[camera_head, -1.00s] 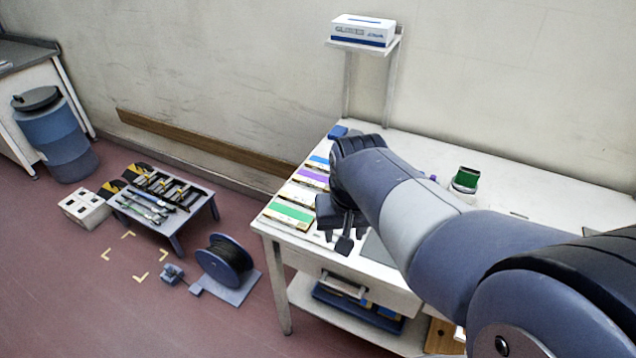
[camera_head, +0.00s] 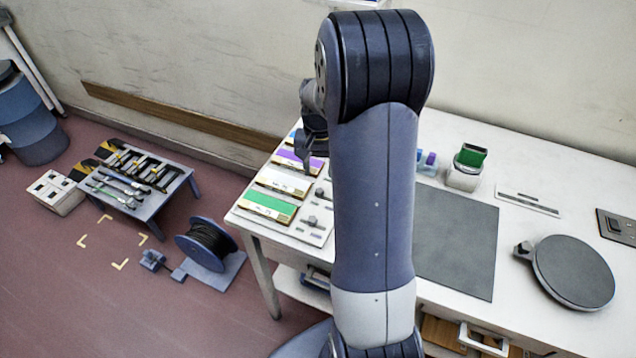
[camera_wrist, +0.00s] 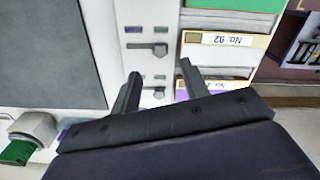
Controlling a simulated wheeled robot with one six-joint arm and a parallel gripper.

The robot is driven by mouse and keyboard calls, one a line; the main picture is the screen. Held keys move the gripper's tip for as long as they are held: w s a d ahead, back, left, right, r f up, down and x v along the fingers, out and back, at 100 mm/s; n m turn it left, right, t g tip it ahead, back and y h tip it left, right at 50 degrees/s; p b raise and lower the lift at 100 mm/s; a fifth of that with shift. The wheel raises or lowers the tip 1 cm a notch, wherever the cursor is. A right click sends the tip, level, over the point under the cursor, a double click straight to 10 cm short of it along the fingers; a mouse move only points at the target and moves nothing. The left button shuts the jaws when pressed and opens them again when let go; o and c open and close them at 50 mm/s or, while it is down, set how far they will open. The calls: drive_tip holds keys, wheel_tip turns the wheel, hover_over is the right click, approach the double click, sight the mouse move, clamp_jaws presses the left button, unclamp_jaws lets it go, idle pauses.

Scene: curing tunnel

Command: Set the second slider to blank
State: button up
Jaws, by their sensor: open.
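A white slider panel (camera_wrist: 172,18) runs beside a row of coloured cards. In the wrist view, a grey slider (camera_wrist: 150,47) lies beside the white card (camera_wrist: 222,52), with small coloured marks next to it. Another slider (camera_wrist: 152,88) shows between my fingers, level with the purple card (camera_wrist: 192,90). In the head view the nearest slider (camera_head: 311,221) is beside the green card (camera_head: 268,204). My gripper (camera_wrist: 162,83) is open and empty over the panel; it also shows in the head view (camera_head: 308,163). I cannot tell which slider is the second, or read its marks.
A dark grey mat (camera_head: 460,245) lies beside the panel. A green-topped white device (camera_head: 465,168) and a round grey plate (camera_head: 574,272) stand on the white table. My arm hides part of the table. A low rack (camera_head: 135,185) and a cable reel (camera_head: 207,245) are on the floor.

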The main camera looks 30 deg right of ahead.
sight(319, 190)
wheel_tip(319, 190, down, 7)
drive_tip(key=shift+f+p, duration=0.1)
drive_tip(key=shift+p, duration=0.3)
drive_tip(key=shift+c, duration=0.4)
clamp_jaws()
